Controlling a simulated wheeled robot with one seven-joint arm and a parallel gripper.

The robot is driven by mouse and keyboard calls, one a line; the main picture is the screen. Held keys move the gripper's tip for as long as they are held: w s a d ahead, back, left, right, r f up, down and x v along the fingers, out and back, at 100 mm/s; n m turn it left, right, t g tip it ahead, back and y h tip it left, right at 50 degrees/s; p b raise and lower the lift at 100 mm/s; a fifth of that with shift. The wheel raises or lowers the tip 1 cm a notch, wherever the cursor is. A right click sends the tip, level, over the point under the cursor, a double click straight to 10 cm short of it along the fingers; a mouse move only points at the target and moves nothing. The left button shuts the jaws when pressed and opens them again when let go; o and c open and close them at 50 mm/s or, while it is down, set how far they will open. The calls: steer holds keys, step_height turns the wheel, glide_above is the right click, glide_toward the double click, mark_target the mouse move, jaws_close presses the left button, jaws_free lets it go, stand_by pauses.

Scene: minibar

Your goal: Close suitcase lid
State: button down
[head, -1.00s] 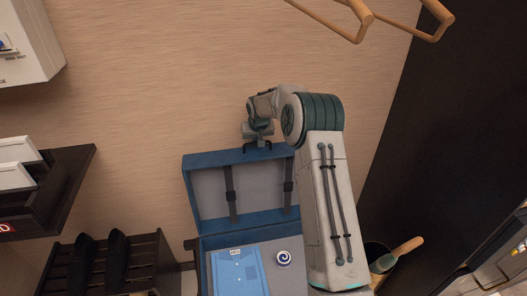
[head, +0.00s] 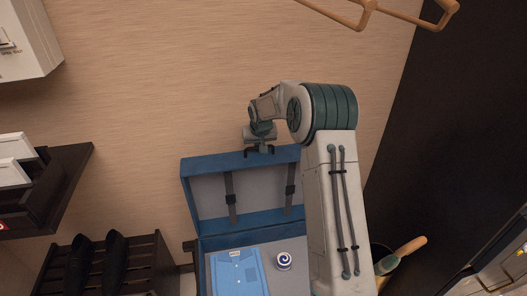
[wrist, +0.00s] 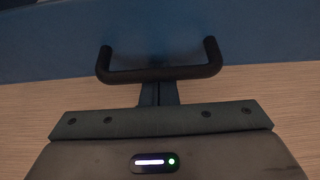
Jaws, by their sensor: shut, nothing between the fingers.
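The blue suitcase stands open, its lid (head: 210,223) raised roughly upright against the wall side. The lid's grey lining and two dark straps face me. A black U-shaped handle (wrist: 160,74) sticks out from the blue lid edge in the wrist view. My gripper (head: 260,150) is at the top edge of the lid, by the handle. In the wrist view its shut fingers (wrist: 158,94) meet the middle of the handle bar; the bar hides their tips, so I cannot tell whether they touch it. Nothing is held.
A folded blue shirt (head: 238,272) and a round swirl-patterned item (head: 284,260) lie in the suitcase base. A dark shoe rack (head: 140,265) and a shelf (head: 55,185) are at left. Wooden hangers (head: 375,8) hang above. A dark panel (head: 470,130) stands at right.

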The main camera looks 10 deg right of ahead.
mark_target(261, 160)
steer(key=shift+s+f+b, duration=0.25)
steer(key=shift+s+b, duration=0.35)
steer(key=shift+s, duration=0.75)
steer(key=shift+s+f+b, duration=0.2)
steer(key=shift+s+b, duration=0.4)
steer(key=shift+s, duration=0.7)
steer(key=shift+s+b, duration=1.4)
steer(key=shift+s, duration=2.4)
step_height(261, 160, up, 13)
steer(key=w+p, duration=0.1)
steer(key=p, duration=0.7)
steer(key=shift+w+f, duration=0.15)
steer(key=shift+w, duration=0.2)
steer(key=s+r, duration=0.2)
steer(key=s, duration=1.4)
steer(key=s+r+g, duration=0.1)
steer(key=s+r, duration=0.2)
steer(key=s, duration=1.4)
steer(key=shift+r, duration=0.2)
